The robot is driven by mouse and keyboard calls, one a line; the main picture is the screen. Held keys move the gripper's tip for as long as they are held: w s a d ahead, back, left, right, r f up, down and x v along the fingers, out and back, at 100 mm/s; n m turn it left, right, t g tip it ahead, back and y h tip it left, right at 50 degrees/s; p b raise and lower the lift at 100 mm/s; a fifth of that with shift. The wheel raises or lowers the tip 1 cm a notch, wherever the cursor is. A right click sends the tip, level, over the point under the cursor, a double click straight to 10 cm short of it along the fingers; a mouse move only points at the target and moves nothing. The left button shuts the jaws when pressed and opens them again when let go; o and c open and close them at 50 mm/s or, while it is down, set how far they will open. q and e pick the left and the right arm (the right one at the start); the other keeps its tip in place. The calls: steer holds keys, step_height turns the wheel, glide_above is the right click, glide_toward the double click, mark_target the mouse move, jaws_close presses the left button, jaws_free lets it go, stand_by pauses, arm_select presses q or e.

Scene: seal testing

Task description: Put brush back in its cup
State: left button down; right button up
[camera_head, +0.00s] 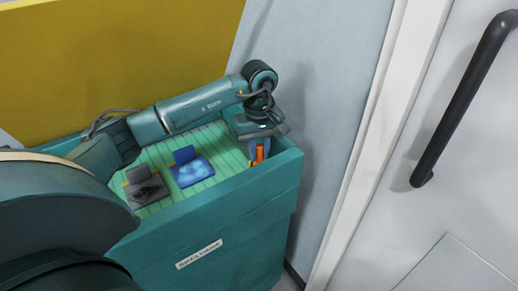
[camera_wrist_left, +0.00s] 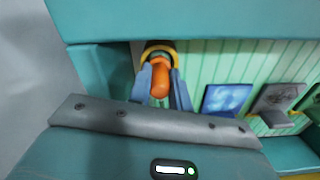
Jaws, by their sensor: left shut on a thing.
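My left gripper (camera_head: 259,158) points down at the right end of the green slatted top. It is shut on the brush, whose orange handle (camera_head: 260,153) shows between the fingers. In the left wrist view the rounded orange brush handle (camera_wrist_left: 160,75) sits between the two blue-grey fingers of my left gripper (camera_wrist_left: 161,88). A yellow ring (camera_wrist_left: 158,46), which looks like the cup's rim, shows just behind the handle. The brush's lower end is hidden, so I cannot tell whether it is inside the cup. My right gripper is not in view.
A blue patterned block (camera_head: 192,172) and a dark grey block (camera_head: 146,190) stand left of the gripper on the slatted top. The teal cabinet's raised rim (camera_head: 285,158) runs close beside the gripper. A white door with a black handle (camera_head: 460,105) is at right.

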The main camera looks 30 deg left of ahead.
arm_select(q)
steer(key=shift+f+b, duration=0.3)
steer(key=shift+f, duration=0.15)
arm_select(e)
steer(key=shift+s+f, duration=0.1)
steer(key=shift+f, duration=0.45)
arm_select(q)
steer(key=c, duration=1.2)
jaws_free()
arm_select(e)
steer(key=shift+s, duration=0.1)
arm_select(q)
steer(key=shift+r+p, duration=3.1)
steer(key=shift+r, duration=1.75)
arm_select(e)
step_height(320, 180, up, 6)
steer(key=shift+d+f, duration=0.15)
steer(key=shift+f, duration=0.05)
arm_select(q)
steer(key=shift+s+f, duration=0.1)
steer(key=shift+f, duration=0.05)
